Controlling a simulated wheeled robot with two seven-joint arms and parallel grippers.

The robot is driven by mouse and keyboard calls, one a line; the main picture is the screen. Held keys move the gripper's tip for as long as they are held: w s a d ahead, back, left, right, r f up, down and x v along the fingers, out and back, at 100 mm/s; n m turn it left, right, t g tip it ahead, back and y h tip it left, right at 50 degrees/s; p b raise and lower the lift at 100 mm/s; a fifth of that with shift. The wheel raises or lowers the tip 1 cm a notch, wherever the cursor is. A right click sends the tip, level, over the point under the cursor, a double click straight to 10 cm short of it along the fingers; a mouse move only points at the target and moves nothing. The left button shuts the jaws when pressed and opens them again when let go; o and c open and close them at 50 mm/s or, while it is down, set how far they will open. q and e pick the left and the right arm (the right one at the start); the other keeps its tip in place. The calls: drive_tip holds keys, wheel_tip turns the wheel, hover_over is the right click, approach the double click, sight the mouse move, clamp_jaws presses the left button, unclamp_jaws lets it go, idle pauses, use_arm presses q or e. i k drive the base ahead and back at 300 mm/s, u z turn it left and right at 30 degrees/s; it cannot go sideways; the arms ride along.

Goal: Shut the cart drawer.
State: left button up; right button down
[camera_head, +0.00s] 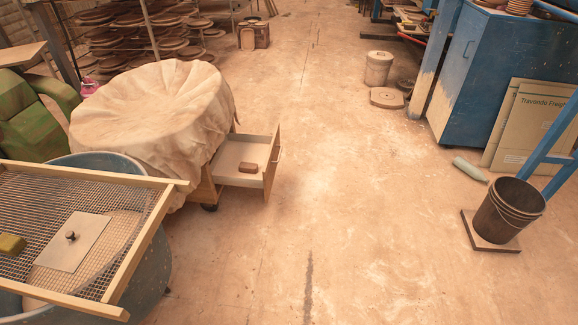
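The cart (207,188) stands at the left, mostly hidden under a draped beige cloth (155,105), with a dark caster at its lower corner. Its drawer (232,180) is pulled out toward the right, with a pale inside and a wooden front panel (271,165). A small brown block (248,168) lies in the drawer. Neither of my grippers is in view.
A blue tub (152,265) with a wooden-framed mesh screen (150,243) stands at the near left. The floor (350,200) right of the drawer is clear. A dark bucket (508,208), a pale green bottle (470,169) and a blue cabinet (500,75) are at the right.

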sight(266, 151)
drive_tip(key=z, duration=0.3)
drive_tip(key=i, duration=1.7)
drive_tip(key=u, duration=0.6)
drive_tip(key=i, duration=1.05)
drive_tip(key=u, duration=0.5)
